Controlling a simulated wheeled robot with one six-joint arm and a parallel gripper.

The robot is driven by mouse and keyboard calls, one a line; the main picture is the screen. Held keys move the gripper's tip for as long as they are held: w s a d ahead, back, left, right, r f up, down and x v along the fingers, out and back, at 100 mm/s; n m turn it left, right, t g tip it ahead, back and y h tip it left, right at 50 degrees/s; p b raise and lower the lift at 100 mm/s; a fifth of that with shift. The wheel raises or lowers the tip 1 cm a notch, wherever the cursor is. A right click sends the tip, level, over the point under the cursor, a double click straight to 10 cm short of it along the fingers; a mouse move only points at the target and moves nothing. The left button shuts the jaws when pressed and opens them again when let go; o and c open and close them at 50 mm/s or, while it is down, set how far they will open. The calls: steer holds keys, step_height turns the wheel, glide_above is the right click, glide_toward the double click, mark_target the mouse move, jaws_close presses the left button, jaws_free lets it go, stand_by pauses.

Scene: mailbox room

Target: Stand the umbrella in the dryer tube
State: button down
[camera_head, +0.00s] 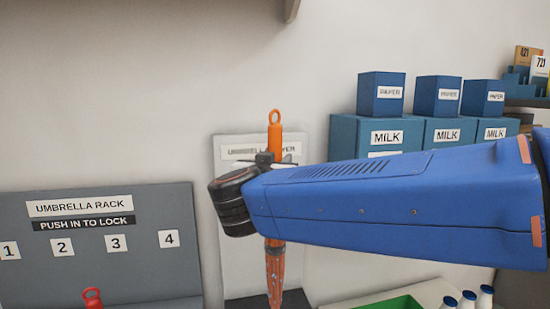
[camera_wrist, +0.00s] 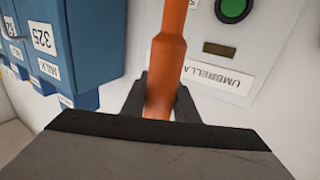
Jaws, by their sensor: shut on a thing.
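The orange umbrella (camera_head: 275,268) hangs upright in the head view, its looped handle above my arm and its folded canopy below. Its lower tip is out of frame. My gripper (camera_wrist: 160,100) is shut on the umbrella's orange shaft (camera_wrist: 168,60) in the wrist view. The pale umbrella dryer panel (camera_head: 232,262) stands behind the umbrella, partly hidden by my blue arm. The dryer panel also shows in the wrist view with a green button (camera_wrist: 233,9). I cannot make out the dryer's tube opening.
A grey umbrella rack (camera_head: 110,265) with numbered labels stands at left, with a red handle (camera_head: 92,298) before it. Blue milk boxes (camera_head: 386,132) are stacked at right. A green tray (camera_head: 395,303) and white bottles (camera_head: 468,299) sit low at right.

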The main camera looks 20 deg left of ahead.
steer(key=shift+f, duration=18.7)
steer(key=c, duration=1.3)
jaws_free()
steer(key=s+d, duration=0.1)
steer(key=s, duration=1.6)
steer(key=shift+s+d, duration=0.15)
steer(key=shift+d, duration=0.1)
